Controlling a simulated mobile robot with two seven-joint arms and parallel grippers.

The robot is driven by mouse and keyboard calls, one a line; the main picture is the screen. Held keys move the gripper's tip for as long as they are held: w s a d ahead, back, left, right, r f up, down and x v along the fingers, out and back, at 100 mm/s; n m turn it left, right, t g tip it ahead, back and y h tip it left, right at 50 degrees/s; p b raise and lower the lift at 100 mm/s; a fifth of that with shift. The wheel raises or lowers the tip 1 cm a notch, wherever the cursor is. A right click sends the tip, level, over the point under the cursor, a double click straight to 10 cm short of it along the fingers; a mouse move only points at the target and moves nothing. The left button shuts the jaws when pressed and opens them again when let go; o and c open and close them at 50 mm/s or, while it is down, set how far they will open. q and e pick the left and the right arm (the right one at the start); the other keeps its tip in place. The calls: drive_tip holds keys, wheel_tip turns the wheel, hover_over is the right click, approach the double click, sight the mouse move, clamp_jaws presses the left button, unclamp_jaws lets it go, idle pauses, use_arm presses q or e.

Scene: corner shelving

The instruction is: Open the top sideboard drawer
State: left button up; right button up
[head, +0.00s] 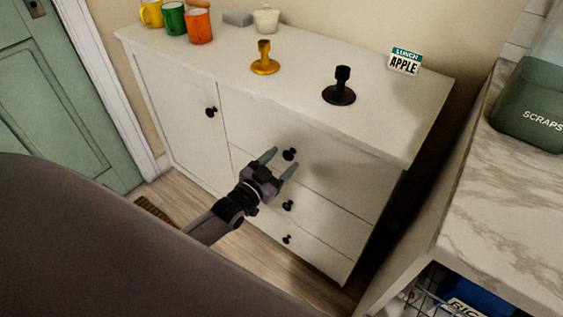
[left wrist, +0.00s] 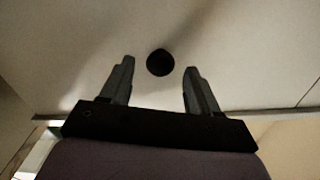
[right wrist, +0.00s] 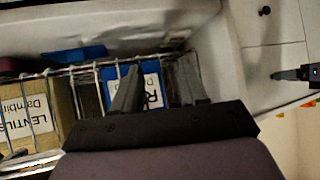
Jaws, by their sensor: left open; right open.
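The white sideboard (head: 190,62) stands against the wall, with a door on its left and several drawers on its right. The top drawer (head: 335,180) looks shut, flush with the front. Its round black knob (head: 290,154) also shows in the left wrist view (left wrist: 160,62). My left gripper (head: 281,159) is open in front of the drawer. In the left wrist view the knob shows between and slightly beyond its two fingertips; I cannot tell whether they touch it. My right gripper (right wrist: 160,70) is open near a wire basket, away from the sideboard.
A marble counter (head: 510,200) stands close at right. The wire basket (right wrist: 90,72) holds labelled boxes.

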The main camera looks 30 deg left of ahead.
use_arm(q)
drive_tip(key=shift+w, duration=0.3)
